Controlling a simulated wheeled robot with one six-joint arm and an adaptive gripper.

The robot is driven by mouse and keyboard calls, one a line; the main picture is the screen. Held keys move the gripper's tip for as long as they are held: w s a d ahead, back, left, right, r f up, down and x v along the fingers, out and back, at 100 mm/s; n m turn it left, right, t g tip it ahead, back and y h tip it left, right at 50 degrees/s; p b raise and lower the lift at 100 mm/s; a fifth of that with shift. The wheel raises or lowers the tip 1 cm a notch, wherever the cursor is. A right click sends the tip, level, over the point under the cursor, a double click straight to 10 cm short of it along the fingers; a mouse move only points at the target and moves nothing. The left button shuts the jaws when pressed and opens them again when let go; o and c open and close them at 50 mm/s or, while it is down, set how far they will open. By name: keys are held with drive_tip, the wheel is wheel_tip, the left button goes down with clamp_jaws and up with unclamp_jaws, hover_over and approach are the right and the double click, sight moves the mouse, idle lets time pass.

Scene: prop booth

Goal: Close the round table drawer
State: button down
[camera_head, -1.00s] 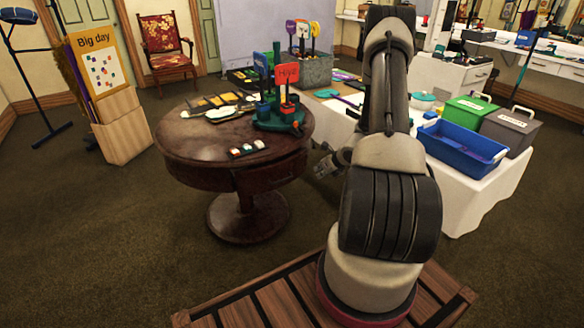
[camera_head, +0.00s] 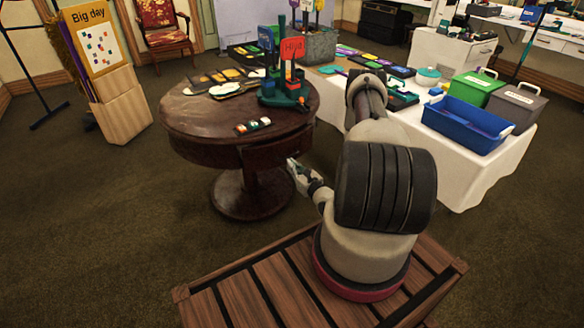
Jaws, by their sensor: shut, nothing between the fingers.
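The round dark wood table (camera_head: 190,126) stands on a pedestal left of centre. Its drawer (camera_head: 268,155) is on the side facing front right, and its front appears to stand out a little from the curved rim. How far it is out is hard to tell. My gripper (camera_head: 291,163) is shut and empty, low and just in front of the drawer's right part. Whether it touches the drawer front cannot be told from this angle.
On the round table are a green stand with a red sign (camera_head: 292,50), flat palettes (camera_head: 215,80) and small coloured blocks (camera_head: 252,125). A white-clothed table (camera_head: 470,170) with a blue bin (camera_head: 465,128) stands right.

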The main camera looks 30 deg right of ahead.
sight(275, 149)
drive_tip(key=w, duration=1)
drive_tip(key=shift+w+a, duration=0.15)
drive_tip(key=shift+w, duration=0.2)
